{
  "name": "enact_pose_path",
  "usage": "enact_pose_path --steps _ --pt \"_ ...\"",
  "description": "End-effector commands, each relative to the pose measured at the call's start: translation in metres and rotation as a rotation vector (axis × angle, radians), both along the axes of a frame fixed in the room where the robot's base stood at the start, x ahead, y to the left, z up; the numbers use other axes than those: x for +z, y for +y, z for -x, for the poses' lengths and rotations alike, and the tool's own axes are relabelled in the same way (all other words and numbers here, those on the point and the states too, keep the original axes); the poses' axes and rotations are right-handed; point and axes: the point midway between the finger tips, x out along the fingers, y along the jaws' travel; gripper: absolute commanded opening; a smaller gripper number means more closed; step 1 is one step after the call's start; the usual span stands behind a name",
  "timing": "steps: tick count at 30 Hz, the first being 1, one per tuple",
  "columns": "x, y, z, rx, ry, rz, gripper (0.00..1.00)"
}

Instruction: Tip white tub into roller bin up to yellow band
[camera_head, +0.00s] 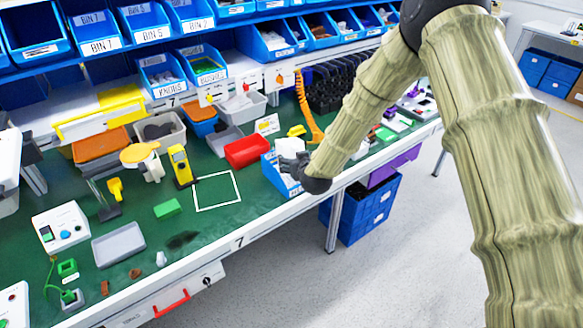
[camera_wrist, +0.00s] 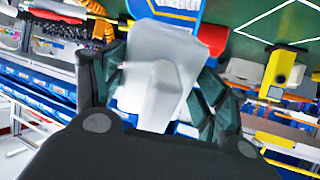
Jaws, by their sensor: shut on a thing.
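My gripper (camera_head: 293,168) is at the front edge of the green bench, above a small blue bin (camera_head: 272,176) with a white label. Its fingers are shut on the white tub (camera_head: 290,147). In the wrist view the tub (camera_wrist: 168,50) sits tilted between the dark fingers of my gripper (camera_wrist: 158,92). Part of the blue bin (camera_wrist: 180,10) shows behind the tub there. The label is too small to read, so I cannot be sure this is the roller bin.
A red bin (camera_head: 247,151) stands just left of the blue bin, and a white-outlined square (camera_head: 217,191) lies bare on the bench. A yellow device (camera_head: 181,166) stands left of the square. Shelves of blue bins (camera_head: 270,40) run along the back.

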Motion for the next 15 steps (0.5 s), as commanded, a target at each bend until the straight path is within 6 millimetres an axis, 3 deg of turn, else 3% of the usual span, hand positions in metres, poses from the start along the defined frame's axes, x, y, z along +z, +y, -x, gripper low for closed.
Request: enact_pose_path --steps 15 --pt "0.0099 0.0000 -0.0007 0.000 0.043 0.013 0.49"
